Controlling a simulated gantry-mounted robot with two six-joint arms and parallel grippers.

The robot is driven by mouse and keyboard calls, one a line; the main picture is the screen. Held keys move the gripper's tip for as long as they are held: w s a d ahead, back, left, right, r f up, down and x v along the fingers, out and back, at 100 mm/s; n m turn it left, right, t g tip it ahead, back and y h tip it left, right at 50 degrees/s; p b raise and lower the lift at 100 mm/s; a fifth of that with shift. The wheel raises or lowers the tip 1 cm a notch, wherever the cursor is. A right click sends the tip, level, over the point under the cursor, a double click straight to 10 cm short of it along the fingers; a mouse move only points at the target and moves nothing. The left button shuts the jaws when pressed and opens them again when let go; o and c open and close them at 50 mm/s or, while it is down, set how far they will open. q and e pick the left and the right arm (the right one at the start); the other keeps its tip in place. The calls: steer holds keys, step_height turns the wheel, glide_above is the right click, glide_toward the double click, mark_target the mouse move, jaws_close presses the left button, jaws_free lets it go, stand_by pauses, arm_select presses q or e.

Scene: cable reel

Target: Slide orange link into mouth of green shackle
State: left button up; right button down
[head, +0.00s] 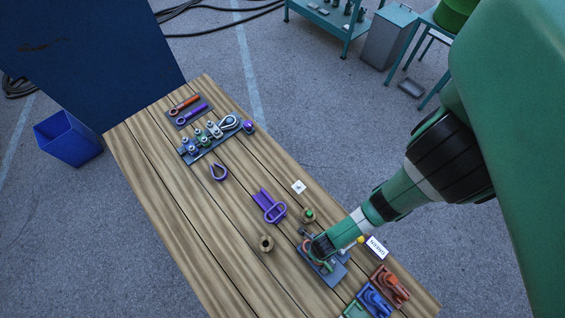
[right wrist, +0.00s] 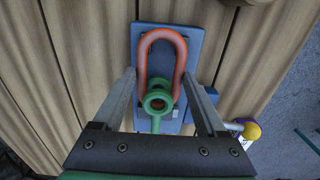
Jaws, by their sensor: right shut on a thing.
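The orange link (right wrist: 162,36) is a long rounded loop lying over a blue-grey plate (right wrist: 199,40) in the right wrist view. The green shackle (right wrist: 158,98) shows there as a ring with a stem, at the link's near end. The ring overlaps the link's lower part in view; whether the link is in its mouth I cannot tell. My right gripper (right wrist: 159,75) is shut on the orange link, one fingertip at each side. In the head view, my right gripper (head: 318,250) covers most of the link and shackle over the plate (head: 335,273). My left gripper is out of view.
Red (head: 391,287) and blue (head: 374,301) fittings stand at the near right corner. The table's left side is clear.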

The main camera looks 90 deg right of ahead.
steer(key=shift+f, duration=0.15)
jaws_free()
